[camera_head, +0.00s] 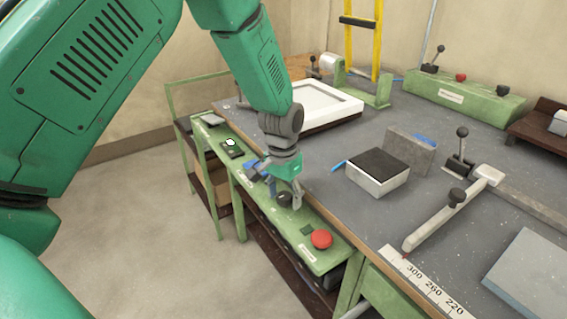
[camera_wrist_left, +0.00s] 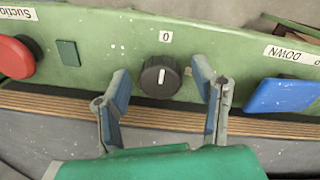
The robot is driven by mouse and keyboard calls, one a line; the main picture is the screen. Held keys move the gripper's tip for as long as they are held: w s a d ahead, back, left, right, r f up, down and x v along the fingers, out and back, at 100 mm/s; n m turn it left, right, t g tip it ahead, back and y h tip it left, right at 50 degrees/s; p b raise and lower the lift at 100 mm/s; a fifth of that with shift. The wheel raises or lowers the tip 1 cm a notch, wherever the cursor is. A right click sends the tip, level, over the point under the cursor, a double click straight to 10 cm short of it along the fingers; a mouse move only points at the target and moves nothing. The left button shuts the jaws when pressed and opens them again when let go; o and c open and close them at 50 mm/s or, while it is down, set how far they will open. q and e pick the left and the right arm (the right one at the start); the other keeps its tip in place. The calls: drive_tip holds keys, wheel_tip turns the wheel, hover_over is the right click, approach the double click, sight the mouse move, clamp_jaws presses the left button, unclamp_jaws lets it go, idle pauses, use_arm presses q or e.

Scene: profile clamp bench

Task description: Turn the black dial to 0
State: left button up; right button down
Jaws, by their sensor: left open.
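The black dial (camera_wrist_left: 160,77) sits on the green panel along the bench's front edge. In the left wrist view its white mark points towards the "0" label (camera_wrist_left: 165,37), perhaps tilted very slightly. My left gripper (camera_wrist_left: 160,90) is open, its two fingers on either side of the dial, with a gap to it on both sides. In the head view the dial (camera_head: 284,198) is partly hidden by the left gripper (camera_head: 286,196). My right gripper is not in view.
A red button (camera_head: 321,239) and a small green square (camera_wrist_left: 68,53) lie to one side of the dial. A blue switch (camera_wrist_left: 282,95) marked DOWN lies on the other. The bench top (camera_head: 320,200) holds a black-topped block (camera_head: 378,167) and a clamp (camera_head: 450,200).

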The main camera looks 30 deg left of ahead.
sight(282, 194)
use_arm(q)
drive_tip(key=shift+f+m+b, duration=0.25)
drive_tip(key=shift+m+b, duration=0.85)
drive_tip(key=shift+b, duration=0.1)
wheel_tip(282, 194, up, 14)
drive_tip(key=p, duration=0.3)
drive_tip(key=shift+a+r, duration=0.2)
drive_tip(key=shift+a, duration=0.1)
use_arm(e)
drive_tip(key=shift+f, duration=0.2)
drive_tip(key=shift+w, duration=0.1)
